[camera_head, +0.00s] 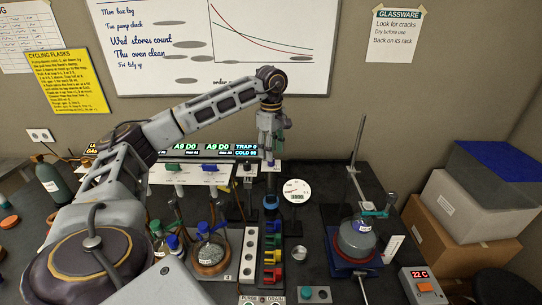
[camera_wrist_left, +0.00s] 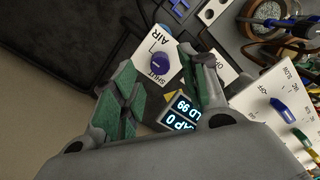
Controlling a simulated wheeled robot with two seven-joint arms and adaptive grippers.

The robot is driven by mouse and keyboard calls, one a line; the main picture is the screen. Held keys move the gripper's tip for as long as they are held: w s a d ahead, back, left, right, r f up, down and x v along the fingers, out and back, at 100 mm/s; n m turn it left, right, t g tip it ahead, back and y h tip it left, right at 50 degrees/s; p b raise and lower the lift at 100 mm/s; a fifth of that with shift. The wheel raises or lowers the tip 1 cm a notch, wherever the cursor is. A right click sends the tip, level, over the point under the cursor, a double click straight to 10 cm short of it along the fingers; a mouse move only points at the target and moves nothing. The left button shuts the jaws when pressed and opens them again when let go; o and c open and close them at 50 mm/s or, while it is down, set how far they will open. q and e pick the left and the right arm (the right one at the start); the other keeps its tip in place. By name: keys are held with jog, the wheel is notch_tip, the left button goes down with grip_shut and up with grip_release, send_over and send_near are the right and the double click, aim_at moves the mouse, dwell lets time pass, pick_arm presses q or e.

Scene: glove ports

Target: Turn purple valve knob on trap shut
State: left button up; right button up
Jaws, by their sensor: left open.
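The purple valve knob (camera_wrist_left: 160,64) shows in the left wrist view on a white plate (camera_wrist_left: 152,45) printed SHUT and AIR. My left gripper (camera_wrist_left: 163,72) is open, with its green-padded fingers on either side of the knob in that view. I cannot tell whether the fingers touch it. In the head view my left gripper (camera_head: 270,152) points down behind the bench's middle, beside the lit TRAP and COLD display (camera_head: 246,150). The display also shows in the left wrist view (camera_wrist_left: 183,118). In the head view I cannot make out the knob. My right gripper is not in view.
A white panel with green and blue handles (camera_head: 190,174) stands left of the gripper. A round gauge (camera_head: 296,191) is to its right. A strip of coloured clips (camera_head: 250,255) and glass flasks (camera_head: 210,255) are in front. A clamp stand (camera_head: 356,165) stands further right.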

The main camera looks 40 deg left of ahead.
pick_arm(q)
jog(key=shift+f, duration=1.45)
grip_shut()
